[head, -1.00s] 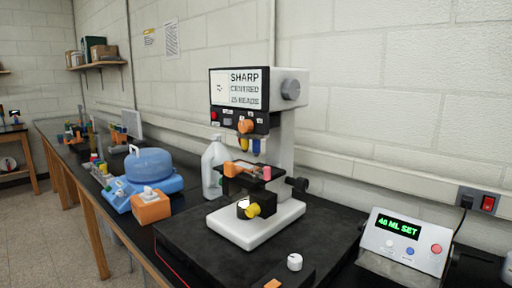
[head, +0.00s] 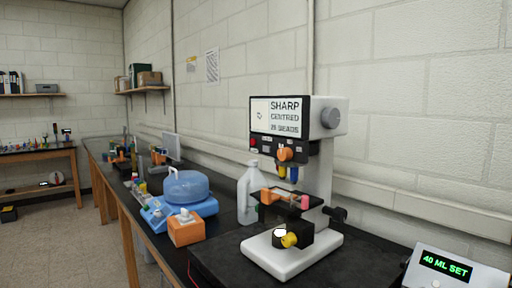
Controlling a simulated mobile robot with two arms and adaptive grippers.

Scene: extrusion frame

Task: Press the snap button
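A white microscope (head: 325,165) with a dark head stands on the black bench. Its screen (head: 275,116) reads "SHARP", "CENTRED" and a line ending in "BEADS". Below the screen, a dark control panel (head: 268,145) carries a red button (head: 253,142) at the left and several small labelled controls. The labels are too small to read, so I cannot tell which one is the snap button. An orange knob (head: 285,154) sits under the panel, above yellow and blue objectives (head: 287,173). A dark stage (head: 285,203) holds a slide. Neither gripper is in view.
A white jug (head: 249,195), an orange box (head: 186,229) and a blue domed device (head: 184,188) stand left of the microscope. A display box (head: 452,272) reading "40 ML SET" is at the lower right. Open floor (head: 90,245) lies left of the bench.

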